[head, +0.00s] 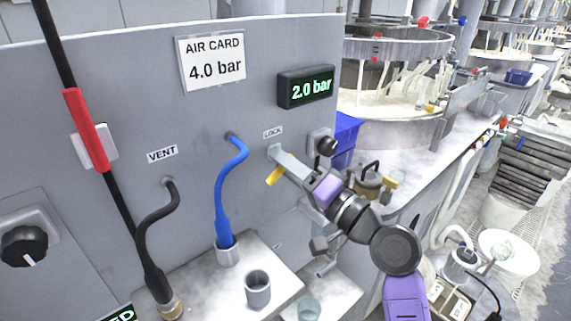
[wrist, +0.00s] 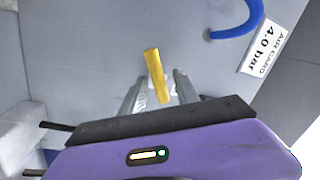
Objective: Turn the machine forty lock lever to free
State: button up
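The lock lever is a yellow bar (head: 274,176) below the LOCK label (head: 273,132) on the grey panel. In the head view it slants down to the left, beside my gripper's fingers (head: 284,163), which hide its pivot. In the wrist view the yellow lever (wrist: 154,66) lies between the two grey fingers of my gripper (wrist: 160,80). The fingers are apart, with a gap visible on each side of the lever. I see no clear contact, and the depth of the fingertips relative to the panel is hard to tell.
A blue hose (head: 233,175) and a black VENT hose (head: 155,220) run down left of the lever. A black knob (head: 327,146) sits just right of it. A grey cup (head: 258,289) stands on the ledge below.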

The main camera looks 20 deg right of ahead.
jog(key=b+v, duration=0.2)
jog(key=v, duration=0.6)
jog(key=shift+w, duration=0.15)
